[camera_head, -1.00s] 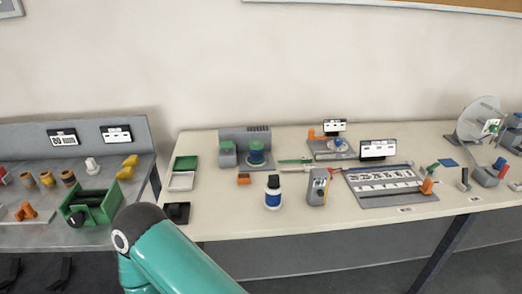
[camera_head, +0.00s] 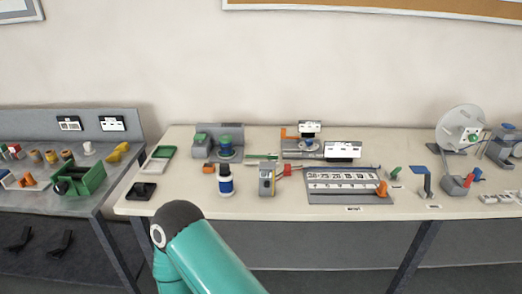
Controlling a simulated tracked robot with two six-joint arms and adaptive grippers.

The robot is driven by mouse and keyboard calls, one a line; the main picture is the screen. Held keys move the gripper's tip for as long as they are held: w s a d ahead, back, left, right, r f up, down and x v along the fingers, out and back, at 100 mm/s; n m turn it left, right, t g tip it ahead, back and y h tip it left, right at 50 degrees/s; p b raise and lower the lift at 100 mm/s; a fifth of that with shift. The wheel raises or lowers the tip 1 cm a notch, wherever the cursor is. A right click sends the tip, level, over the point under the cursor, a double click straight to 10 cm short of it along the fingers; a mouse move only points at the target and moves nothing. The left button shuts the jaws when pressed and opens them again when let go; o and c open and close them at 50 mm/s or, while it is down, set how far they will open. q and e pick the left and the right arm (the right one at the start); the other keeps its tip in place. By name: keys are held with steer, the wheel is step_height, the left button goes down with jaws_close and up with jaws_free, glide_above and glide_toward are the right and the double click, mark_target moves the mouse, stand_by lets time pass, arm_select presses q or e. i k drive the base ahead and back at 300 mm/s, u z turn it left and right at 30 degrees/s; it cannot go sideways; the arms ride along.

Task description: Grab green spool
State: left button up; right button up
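A green-topped round piece with a blue band (camera_head: 225,147) stands beside a grey machine at the back left of the light table. It may be a spool, but it is too small to be sure. Neither gripper shows. A teal link of one of my arms comes up from the bottom edge, in front of the light table and apart from these things.
The light table (camera_head: 280,207) carries a white bottle with a dark cap (camera_head: 225,180), a grey meter (camera_head: 267,180), a grey labelled tray (camera_head: 345,200) and a reel machine (camera_head: 462,128). A green machine (camera_head: 78,178) stands on the grey bench. The light table's front strip is mostly clear.

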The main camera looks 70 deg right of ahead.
mark_target(226, 139)
steer(key=z, duration=0.05)
steer(key=k, duration=1.4)
steer(key=z, duration=1.05)
steer(key=i, duration=0.95)
steer(key=z, duration=0.1)
